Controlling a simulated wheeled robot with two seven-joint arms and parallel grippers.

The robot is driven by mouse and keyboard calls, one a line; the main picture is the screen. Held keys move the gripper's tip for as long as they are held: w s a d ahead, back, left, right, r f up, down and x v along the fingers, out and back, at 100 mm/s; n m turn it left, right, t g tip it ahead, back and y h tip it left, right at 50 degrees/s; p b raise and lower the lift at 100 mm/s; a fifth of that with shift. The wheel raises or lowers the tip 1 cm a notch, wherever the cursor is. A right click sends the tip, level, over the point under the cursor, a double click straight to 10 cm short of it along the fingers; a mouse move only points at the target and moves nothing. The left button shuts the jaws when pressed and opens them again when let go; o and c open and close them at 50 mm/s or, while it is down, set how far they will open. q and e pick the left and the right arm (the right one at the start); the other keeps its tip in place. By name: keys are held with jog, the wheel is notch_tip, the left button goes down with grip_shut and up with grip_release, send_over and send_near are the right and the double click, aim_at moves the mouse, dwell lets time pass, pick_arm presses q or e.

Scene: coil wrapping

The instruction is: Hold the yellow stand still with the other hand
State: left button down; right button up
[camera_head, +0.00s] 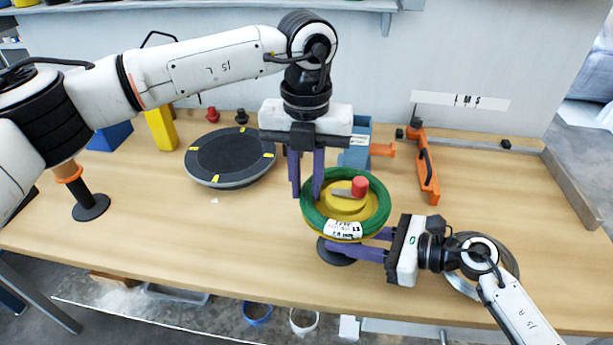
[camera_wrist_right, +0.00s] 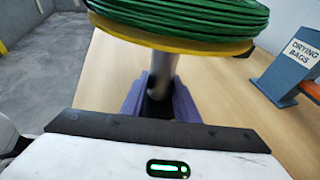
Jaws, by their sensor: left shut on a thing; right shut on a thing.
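The yellow stand (camera_head: 337,207) stands near the table's front edge with a green coil (camera_head: 378,192) lying around its top. A red knob (camera_head: 360,186) sits on the stand's top, and a white label is on the coil's front. My right gripper (camera_head: 350,242) reaches in from the right below the yellow disc. In the right wrist view its purple fingers (camera_wrist_right: 160,102) are shut on the stand's grey post (camera_wrist_right: 163,72), under the green coil (camera_wrist_right: 190,18). My left gripper (camera_head: 306,192) points down at the coil's left rim, with its fingers either side of it. Its exact contact is partly hidden.
A black turntable (camera_head: 228,155) with yellow marks lies left of the stand. A blue-grey holder (camera_head: 356,142) stands behind, and an orange tool (camera_head: 427,170) lies right of it. A black-based post (camera_head: 88,205) stands at far left. The table is bare at front left.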

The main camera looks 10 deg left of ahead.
pick_arm(q)
jog(key=c, duration=1.5)
grip_release()
jog(key=shift+r, duration=0.1)
jog(key=shift+c, duration=0.2)
pick_arm(e)
jog(key=shift+s, duration=0.1)
pick_arm(q)
jog(key=shift+s+d, duration=0.1)
pick_arm(e)
jog(key=shift+a, duration=0.1)
pick_arm(q)
notch_tip(320, 180, up, 12)
jog(key=shift+a, duration=0.2)
pick_arm(e)
jog(key=o, duration=0.9)
